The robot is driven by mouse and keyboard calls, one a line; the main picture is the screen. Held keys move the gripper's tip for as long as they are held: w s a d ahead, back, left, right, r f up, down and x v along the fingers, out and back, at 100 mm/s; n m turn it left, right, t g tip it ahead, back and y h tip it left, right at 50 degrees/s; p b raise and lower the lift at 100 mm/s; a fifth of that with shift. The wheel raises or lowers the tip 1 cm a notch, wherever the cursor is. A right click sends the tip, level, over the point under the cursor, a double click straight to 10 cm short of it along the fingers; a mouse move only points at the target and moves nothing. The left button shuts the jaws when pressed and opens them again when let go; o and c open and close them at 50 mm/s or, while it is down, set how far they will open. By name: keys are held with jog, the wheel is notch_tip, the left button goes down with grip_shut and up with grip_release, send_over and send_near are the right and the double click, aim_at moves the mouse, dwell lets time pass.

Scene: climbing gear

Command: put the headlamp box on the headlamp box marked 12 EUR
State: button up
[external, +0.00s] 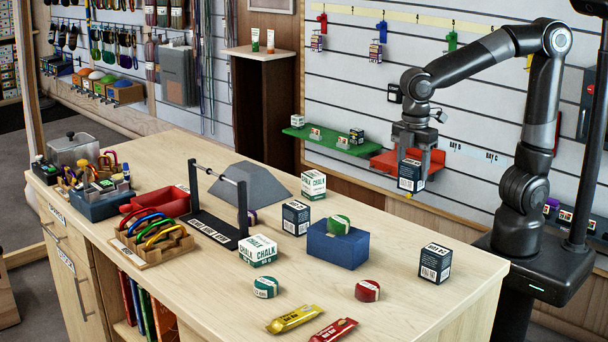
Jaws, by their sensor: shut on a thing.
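My gripper (414,157) is shut on a dark navy box (411,177) with white print and holds it in the air, beyond the back edge of the counter in the picture. Two similar dark boxes stand on the counter (345,285). One dark box (435,264) is near the right end, below and a little right of the held box. The other dark box (295,218) is near the middle, left of a blue block. The print is too small to read, so I cannot tell which box is marked 12 EUR.
A green shelf (330,142) and red shelf (385,160) are on the wall behind.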

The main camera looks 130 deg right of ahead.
jog(key=w+d+r, duration=0.3)
jog(key=w+d, duration=0.1)
jog(key=d, duration=0.4)
jog(key=w+d+r, duration=0.2)
jog(key=w+d, duration=0.2)
jog(key=d, duration=0.3)
jog(key=w+d+r, duration=0.3)
jog(key=w+d, duration=0.1)
jog(key=d, duration=0.4)
send_over(296, 205)
jog(key=shift+m, duration=0.3)
jog(key=shift+f, duration=5.55)
jog(key=shift+f, duration=0.15)
jog(key=o, duration=1)
